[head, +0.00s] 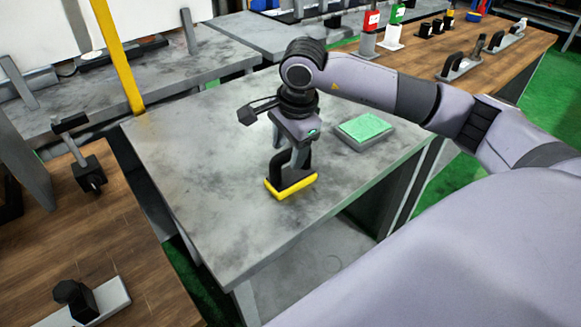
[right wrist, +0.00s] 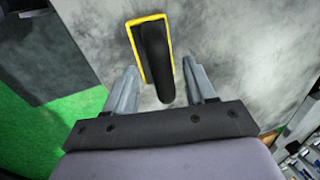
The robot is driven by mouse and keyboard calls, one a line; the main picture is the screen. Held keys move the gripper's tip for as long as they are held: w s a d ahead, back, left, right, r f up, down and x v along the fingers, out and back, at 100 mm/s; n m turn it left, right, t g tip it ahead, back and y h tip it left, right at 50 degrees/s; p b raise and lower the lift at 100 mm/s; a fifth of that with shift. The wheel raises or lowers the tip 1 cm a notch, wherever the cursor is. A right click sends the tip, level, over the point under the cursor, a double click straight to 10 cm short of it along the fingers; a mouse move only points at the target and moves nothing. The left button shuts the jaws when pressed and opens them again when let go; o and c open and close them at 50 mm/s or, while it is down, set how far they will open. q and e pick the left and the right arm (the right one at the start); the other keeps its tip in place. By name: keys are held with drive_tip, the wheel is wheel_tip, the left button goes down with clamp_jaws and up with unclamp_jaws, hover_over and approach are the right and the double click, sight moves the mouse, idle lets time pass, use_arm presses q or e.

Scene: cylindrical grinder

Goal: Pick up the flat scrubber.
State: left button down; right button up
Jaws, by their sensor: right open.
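The flat scrubber (head: 291,187) has a yellow-edged base and a black handle, and it sits on the grey stone-topped table (head: 220,215). In the right wrist view the scrubber (right wrist: 154,55) lies beyond and between my fingers, with its handle pointing toward the palm. My right gripper (head: 293,150) is open and points down over the scrubber, a finger on each side of the handle. In the right wrist view the gripper (right wrist: 160,72) shows a gap between each finger and the handle. My left gripper is not in view.
A green-topped pad (head: 364,128) on a grey base lies right of the scrubber. A yellow post (head: 118,55) stands at the table's far left corner. A wooden bench (head: 115,235) with black fixtures is at left. The table's front and left are clear.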

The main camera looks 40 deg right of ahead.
drive_tip(key=shift+w+a+f, duration=0.1)
drive_tip(key=shift+w+f, duration=0.1)
drive_tip(key=shift+f, duration=0.5)
drive_tip(key=shift+w+f, duration=0.15)
drive_tip(key=shift+f, duration=0.55)
clamp_jaws()
wheel_tip(320, 180, up, 20)
drive_tip(key=shift+b, duration=0.35)
